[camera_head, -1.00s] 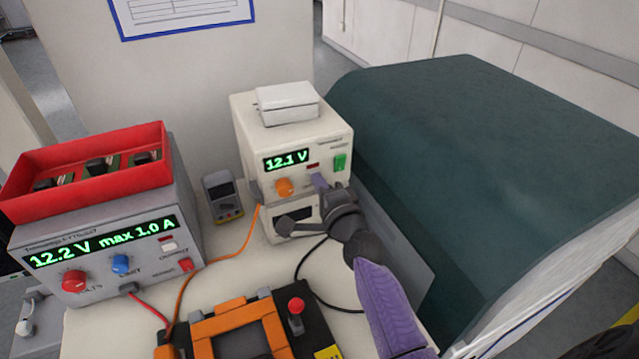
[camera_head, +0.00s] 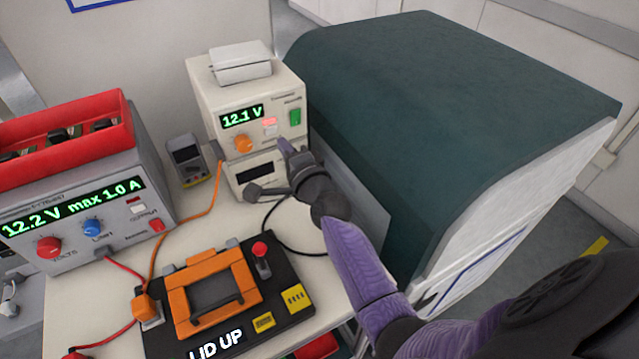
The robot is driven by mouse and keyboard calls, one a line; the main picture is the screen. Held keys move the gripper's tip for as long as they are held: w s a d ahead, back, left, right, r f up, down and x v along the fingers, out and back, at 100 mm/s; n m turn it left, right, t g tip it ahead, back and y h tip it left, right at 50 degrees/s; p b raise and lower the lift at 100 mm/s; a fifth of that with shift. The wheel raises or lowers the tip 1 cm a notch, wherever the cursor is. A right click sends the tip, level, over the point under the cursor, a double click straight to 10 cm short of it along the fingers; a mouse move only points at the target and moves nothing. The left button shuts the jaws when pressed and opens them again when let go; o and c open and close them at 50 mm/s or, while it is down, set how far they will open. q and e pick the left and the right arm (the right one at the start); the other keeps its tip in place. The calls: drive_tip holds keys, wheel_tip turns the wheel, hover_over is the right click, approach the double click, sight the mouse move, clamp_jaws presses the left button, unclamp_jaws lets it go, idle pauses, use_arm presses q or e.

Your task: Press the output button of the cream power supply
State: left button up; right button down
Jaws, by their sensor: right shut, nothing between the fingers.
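The cream power supply (camera_head: 207,97) stands at the back of the bench, its green display reading 12.1 V. Its front has an orange knob (camera_head: 243,144), a green switch (camera_head: 295,117) and a small pale output button (camera_head: 270,131) under a bright red lamp (camera_head: 269,121). The tip looks slightly apart from the button, but the depth is hard to tell. My left gripper is not in view.
A grey power supply (camera_head: 100,238) with a red bin (camera_head: 62,156) on top is at left. A multimeter (camera_head: 186,160) stands between the supplies. An orange-framed fixture (camera_head: 172,300) lies in front, and a large dark green cover (camera_head: 450,75) borders the right.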

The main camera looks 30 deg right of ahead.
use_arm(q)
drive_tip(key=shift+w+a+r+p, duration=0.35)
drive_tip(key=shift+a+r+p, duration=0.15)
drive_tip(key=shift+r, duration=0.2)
use_arm(e)
drive_tip(key=s, duration=0.9)
drive_tip(key=shift+a+f, duration=0.2)
drive_tip(key=shift+a, duration=0.1)
use_arm(q)
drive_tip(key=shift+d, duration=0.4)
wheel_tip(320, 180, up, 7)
drive_tip(key=p, duration=0.7)
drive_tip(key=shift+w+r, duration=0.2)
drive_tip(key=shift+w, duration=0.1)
use_arm(e)
wheel_tip(320, 180, up, 7)
